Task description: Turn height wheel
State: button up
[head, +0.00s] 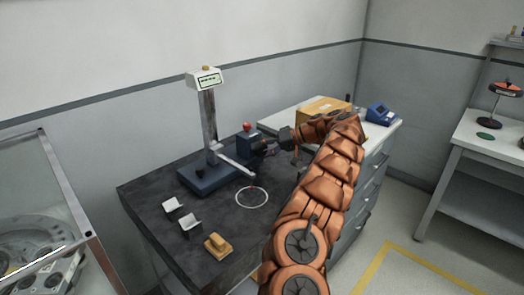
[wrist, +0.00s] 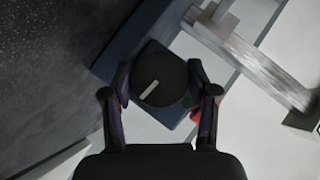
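The height wheel (wrist: 160,80) is a round black disc with a pale bar mark, seen face-on in the wrist view. The bar slants up to the right. My gripper (wrist: 160,76) has one finger on each side of the wheel, and both appear to touch its rim. In the head view, my gripper (head: 268,147) reaches from the right to a blue block (head: 247,140) with a red knob on top; the wheel is hard to make out there. Left of it stands a gauge with a dark blue base (head: 205,181), grey column (head: 208,120) and white display (head: 206,78).
A thin arm (head: 235,167) extends from the gauge above a white ring (head: 252,197) on the dark table (head: 150,187). A cardboard box (head: 322,109) and blue device (head: 381,114) stand behind my arm.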

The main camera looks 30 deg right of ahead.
jog(key=o, duration=0.3)
jog(key=v, duration=1.2)
dwell(0.3)
dwell(0.4)
